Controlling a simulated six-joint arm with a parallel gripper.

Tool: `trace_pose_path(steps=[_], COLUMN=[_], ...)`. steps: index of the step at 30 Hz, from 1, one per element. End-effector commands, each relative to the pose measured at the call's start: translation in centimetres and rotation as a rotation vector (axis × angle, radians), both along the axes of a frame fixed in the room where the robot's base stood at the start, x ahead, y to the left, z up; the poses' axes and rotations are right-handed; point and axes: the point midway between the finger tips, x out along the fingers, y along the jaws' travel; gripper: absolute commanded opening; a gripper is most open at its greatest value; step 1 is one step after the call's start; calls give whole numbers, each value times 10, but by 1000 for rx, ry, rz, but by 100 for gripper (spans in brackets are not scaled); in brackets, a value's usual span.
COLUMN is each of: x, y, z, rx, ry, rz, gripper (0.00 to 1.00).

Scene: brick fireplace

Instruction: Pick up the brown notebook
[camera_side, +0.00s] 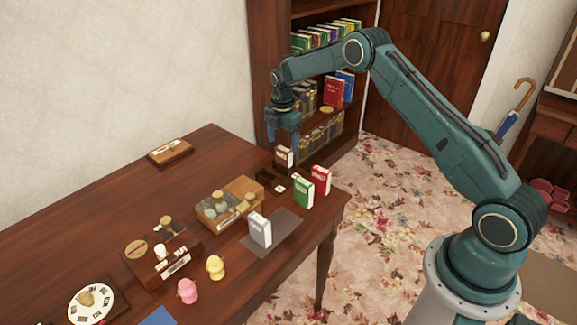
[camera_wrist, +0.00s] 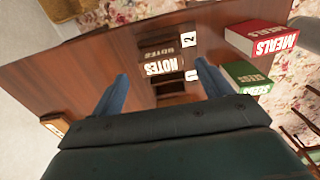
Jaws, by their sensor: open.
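The brown notebook (camera_side: 284,156) stands upright near the far right end of the table, its pale side showing in the side view. In the wrist view the dark brown notebook (camera_wrist: 160,55) is marked NOTES and lies ahead of the gap between my fingers. My gripper (camera_side: 284,142) points down just above the notebook in the side view. In the wrist view my gripper (camera_wrist: 165,88) has its two blue fingers wide apart with nothing held between them. Whether the fingers are level with the notebook's top I cannot tell.
A low dark brown holder (camera_side: 270,183) sits beside the notebook. A green book (camera_side: 303,190) and a red book (camera_side: 321,179) stand close by near the table edge. A white box (camera_side: 260,230) stands on a grey mat (camera_side: 283,226).

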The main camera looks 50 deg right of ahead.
Motion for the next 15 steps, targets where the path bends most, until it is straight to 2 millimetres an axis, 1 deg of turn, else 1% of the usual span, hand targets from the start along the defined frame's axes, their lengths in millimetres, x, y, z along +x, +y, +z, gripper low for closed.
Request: trace_pose_path(steps=[9,12,15], x=[-2,-2,-2], y=[-1,-1,-1], z=[-35,-43,-47], rx=[1,1,1], ry=[3,2,1], rz=[0,0,0], gripper=[78,78,78])
